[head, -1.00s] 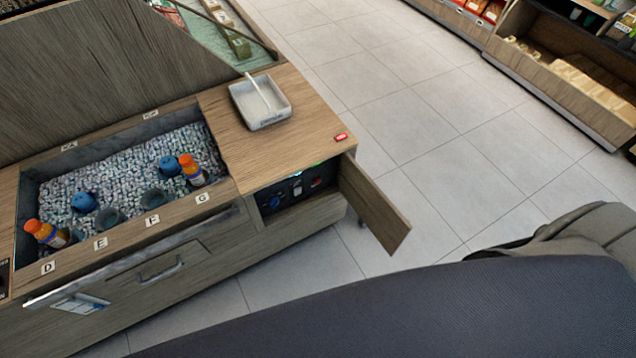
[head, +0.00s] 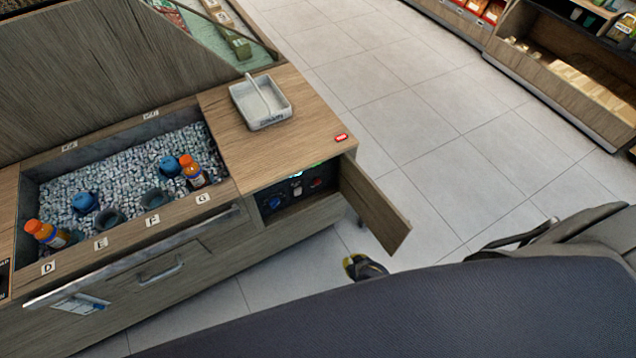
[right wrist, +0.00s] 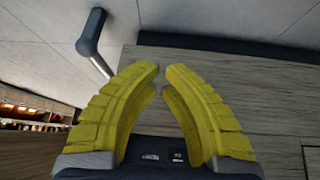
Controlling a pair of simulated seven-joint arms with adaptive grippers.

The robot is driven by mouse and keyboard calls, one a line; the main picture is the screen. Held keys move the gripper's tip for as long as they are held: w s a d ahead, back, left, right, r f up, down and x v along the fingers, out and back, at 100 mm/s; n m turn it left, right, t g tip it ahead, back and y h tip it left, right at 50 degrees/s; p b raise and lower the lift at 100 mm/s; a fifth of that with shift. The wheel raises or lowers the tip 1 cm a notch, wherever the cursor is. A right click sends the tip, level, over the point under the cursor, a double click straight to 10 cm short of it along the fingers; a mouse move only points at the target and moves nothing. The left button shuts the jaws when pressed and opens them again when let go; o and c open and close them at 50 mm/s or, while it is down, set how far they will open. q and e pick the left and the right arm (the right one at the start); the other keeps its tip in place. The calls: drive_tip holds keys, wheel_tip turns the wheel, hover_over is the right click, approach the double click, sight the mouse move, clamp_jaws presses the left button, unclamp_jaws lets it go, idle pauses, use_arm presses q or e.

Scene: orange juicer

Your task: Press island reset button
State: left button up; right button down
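The island's control panel (head: 297,190) sits inside an open compartment at the counter's right end. It carries a blue knob (head: 274,203), a pale switch (head: 297,191) and a small red button (head: 316,182). No label on these is legible, so I cannot tell which is the reset button. My right gripper (head: 352,262) is below and right of the panel, under the open door, apart from both. In the right wrist view its yellow fingers (right wrist: 159,78) meet or nearly meet at the tips, with nothing held. My left gripper is not in view.
The open wooden door (head: 375,207) juts out right of the panel. A small red label or button (head: 341,138) and a white tray (head: 261,104) are on the countertop. The floor (head: 440,180) to the right is clear.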

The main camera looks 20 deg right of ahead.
sight(317, 181)
drive_tip(key=w+a+r+m+t, duration=0.1)
drive_tip(key=w+r+m+t, duration=0.3)
drive_tip(key=w+r, duration=1)
drive_tip(key=w+m, duration=0.3)
drive_tip(key=shift+a+r+m+y, duration=0.25)
drive_tip(key=shift+a+m+y, duration=0.05)
drive_tip(key=shift+w, duration=0.15)
drive_tip(key=w+a, duration=0.1)
drive_tip(key=w, duration=0.7)
drive_tip(key=shift+w+a, duration=0.15)
drive_tip(key=shift+a, duration=0.15)
